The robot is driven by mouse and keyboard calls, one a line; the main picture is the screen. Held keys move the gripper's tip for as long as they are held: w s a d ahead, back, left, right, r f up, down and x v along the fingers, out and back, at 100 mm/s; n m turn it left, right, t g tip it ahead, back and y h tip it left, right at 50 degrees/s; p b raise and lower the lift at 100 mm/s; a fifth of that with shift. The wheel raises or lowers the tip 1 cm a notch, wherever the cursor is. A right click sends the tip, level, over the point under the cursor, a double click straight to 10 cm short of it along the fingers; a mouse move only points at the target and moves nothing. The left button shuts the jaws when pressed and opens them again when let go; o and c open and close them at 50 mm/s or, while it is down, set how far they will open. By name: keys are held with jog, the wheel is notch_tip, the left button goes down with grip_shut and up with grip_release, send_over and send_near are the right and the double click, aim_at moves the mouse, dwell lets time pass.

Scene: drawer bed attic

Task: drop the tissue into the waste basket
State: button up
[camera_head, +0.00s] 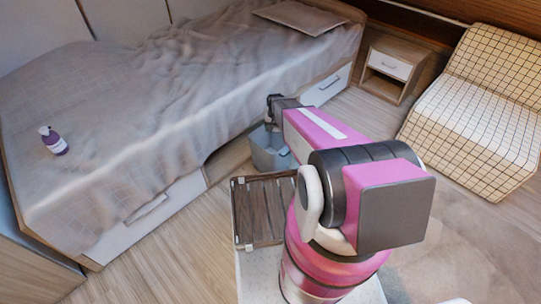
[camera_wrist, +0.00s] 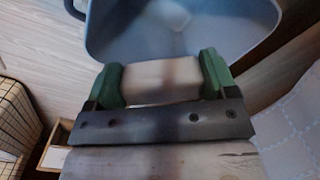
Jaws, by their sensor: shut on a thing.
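The waste basket (camera_head: 266,152) is a blue-grey open bin on the floor beside the bed, partly hidden by my arm in the head view. In the wrist view the basket (camera_wrist: 112,32) fills the top, with its open mouth facing the camera. My gripper (camera_head: 273,108) is above the basket in the head view. In the wrist view its green fingers (camera_wrist: 162,82) are shut on a pale beige, block-like thing, which I take to be the tissue (camera_wrist: 162,75). The tissue shows against the near side of the basket; whether they touch I cannot tell.
The bed (camera_head: 170,95) with a grey cover runs along the left, with a purple bottle (camera_head: 54,142) on it. A slatted wooden piece (camera_head: 262,210) is near my arm. A nightstand (camera_head: 392,68) and a checked lounger (camera_head: 480,120) stand at right.

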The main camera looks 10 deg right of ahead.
jog(key=shift+f, duration=2.9)
jog(key=o, duration=0.8)
jog(key=shift+r, duration=5.4)
